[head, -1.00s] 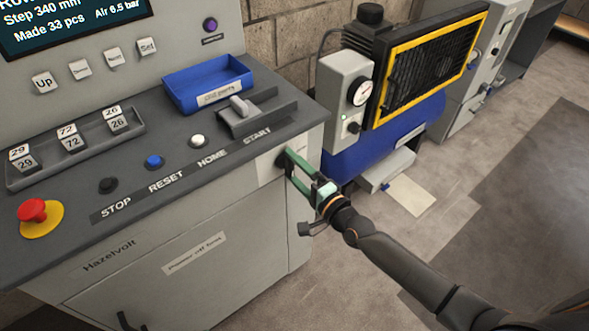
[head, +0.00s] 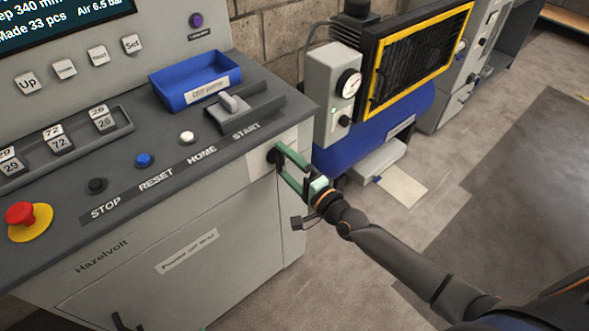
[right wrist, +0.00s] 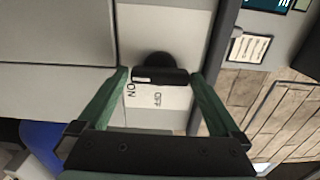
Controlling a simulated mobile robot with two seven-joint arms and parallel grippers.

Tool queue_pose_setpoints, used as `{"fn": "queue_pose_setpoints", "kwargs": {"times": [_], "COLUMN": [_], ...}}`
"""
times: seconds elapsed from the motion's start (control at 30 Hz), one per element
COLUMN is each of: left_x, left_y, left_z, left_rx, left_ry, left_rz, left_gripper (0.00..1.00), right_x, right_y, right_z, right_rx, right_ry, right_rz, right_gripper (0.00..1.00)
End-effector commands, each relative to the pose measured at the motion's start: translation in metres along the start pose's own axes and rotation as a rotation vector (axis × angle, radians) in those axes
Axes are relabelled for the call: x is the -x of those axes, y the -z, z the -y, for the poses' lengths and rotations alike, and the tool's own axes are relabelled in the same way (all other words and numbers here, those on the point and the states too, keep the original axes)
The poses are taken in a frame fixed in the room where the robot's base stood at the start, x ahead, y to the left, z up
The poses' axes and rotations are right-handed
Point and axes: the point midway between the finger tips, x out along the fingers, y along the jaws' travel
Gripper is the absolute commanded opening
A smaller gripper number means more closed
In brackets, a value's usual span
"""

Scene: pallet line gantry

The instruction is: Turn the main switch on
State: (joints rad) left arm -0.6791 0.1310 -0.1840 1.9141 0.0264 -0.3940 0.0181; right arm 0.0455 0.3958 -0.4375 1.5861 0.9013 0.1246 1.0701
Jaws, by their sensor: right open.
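The main switch (right wrist: 160,74) is a black rotary knob with a bar handle on a pale plate marked ON and OFF, in the right wrist view. In the head view its dark knob (head: 273,156) shows at the right end of the grey console's front. My right gripper (head: 279,163) is at the switch, its green fingers on either side of the handle. In the right wrist view the open right gripper (right wrist: 160,78) has a fingertip close to each end of the bar; I cannot tell whether they touch it. My left gripper is out of view.
The console top holds a red emergency button (head: 27,214), a blue parts tray (head: 196,82) and a grey lever (head: 232,103). A blue compressor (head: 352,148) with a gauge stands to the right, behind the arm.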

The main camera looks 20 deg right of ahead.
Motion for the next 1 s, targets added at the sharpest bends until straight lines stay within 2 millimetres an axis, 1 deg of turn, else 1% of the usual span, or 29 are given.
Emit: {"fn": "queue_pose_setpoints", "kwargs": {"times": [0.17,0.4,0.6,0.7,0.8,1.0], "left_x": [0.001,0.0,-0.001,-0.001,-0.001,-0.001], "left_y": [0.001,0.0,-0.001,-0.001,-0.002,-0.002], "left_z": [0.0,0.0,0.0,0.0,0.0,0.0], "left_rx": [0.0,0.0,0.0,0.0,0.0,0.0], "left_ry": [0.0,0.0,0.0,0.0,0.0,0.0], "left_rz": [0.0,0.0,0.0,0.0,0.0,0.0], "left_gripper": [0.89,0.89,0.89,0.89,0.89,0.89], "right_x": [0.021,0.07,0.104,0.115,0.121,0.124], "right_y": [0.0,0.0,0.0,0.0,0.001,0.0], "right_z": [-0.001,-0.002,-0.001,-0.001,-0.001,0.0], "right_rx": [0.001,0.001,0.0,0.0,0.0,-0.001], "right_ry": [-0.003,-0.005,-0.004,-0.003,-0.001,0.0], "right_rz": [0.0,0.0,0.001,0.0,-0.001,-0.001], "right_gripper": [1.0,1.0,1.0,1.0,1.0,1.0]}}
